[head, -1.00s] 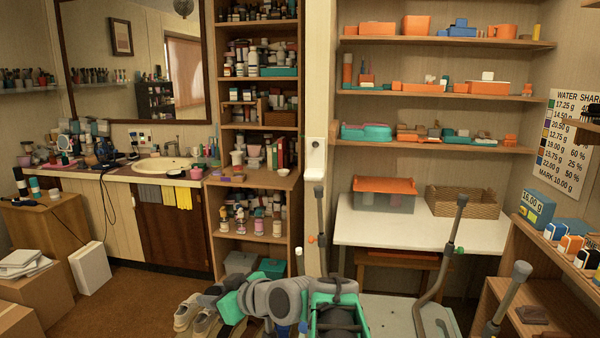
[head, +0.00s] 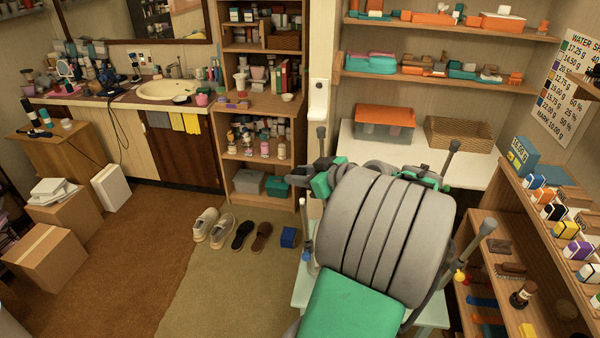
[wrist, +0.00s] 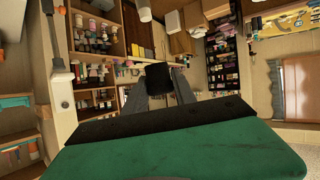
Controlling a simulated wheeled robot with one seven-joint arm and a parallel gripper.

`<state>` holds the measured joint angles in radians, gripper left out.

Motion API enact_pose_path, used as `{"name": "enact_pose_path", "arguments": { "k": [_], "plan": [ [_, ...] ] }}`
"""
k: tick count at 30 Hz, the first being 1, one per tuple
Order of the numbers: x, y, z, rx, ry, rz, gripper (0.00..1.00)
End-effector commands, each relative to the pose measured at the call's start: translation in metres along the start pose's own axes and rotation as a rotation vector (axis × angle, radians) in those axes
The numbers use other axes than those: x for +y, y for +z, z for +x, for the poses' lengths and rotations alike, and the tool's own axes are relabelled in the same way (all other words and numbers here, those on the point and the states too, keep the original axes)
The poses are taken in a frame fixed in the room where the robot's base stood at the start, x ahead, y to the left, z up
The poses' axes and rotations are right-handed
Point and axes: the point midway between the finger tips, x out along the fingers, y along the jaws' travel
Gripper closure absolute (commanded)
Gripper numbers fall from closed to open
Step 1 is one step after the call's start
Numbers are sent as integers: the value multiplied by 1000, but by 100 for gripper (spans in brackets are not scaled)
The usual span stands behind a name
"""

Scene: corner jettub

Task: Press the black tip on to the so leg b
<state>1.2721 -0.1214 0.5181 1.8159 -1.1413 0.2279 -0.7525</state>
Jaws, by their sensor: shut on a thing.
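In the wrist view my gripper (wrist: 158,88) is shut on the black tip (wrist: 159,75), a small dark block between its two grey fingers. Upright grey legs with thicker grey tops stand around the pale green base. I cannot tell which is so leg b.
A white table (head: 420,155) with an orange-lidded box (head: 385,117) and a wicker basket (head: 458,132) stands behind. Shelves with small boxes (head: 550,215) are close at right. Shoes (head: 223,230) and a blue block (head: 289,237) lie on the floor left; carpet there is mostly free.

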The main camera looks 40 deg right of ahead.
Motion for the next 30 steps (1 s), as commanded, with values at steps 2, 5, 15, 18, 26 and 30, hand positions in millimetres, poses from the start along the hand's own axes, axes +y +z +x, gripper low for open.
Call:
{"name": "enact_pose_path", "arguments": {
  "k": [2,5,15,18,26,30],
  "plan": [
    [0,2,0,1,2,-1,100],
    [0,6,1,2,2,0,100],
    [0,31,12,2,2,0,100],
    [0,39,14,2,2,0,100],
    [0,56,22,3,2,-1,100],
    [0,60,23,3,2,-1,100]
  ]
}}
